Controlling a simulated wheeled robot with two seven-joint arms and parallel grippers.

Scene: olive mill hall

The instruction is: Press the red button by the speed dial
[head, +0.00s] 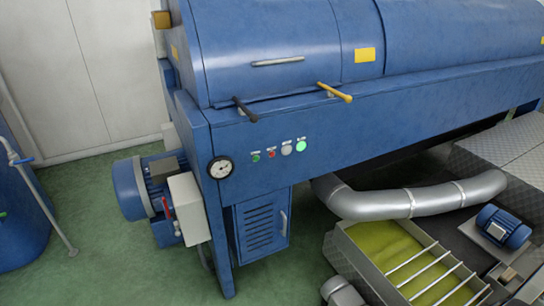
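The red button (271,153) is a small round spot on the front panel of a large blue machine (350,115). A pale round knob (287,149), which looks like the speed dial, sits just to its right. A small green button (256,157) is just to its left. A lit green lamp (301,146) is at the right end of this row. Small labels sit above the row, too small to read. Neither of my grippers is in view, and nothing covers the red button.
A pressure gauge (220,168) is left of the row. A black lever (244,109) and a yellow lever (334,92) stick out above. A louvred door (259,225) is below. A silver duct (410,202) and an open trough (385,245) lie right. Green floor (95,245) is clear at left.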

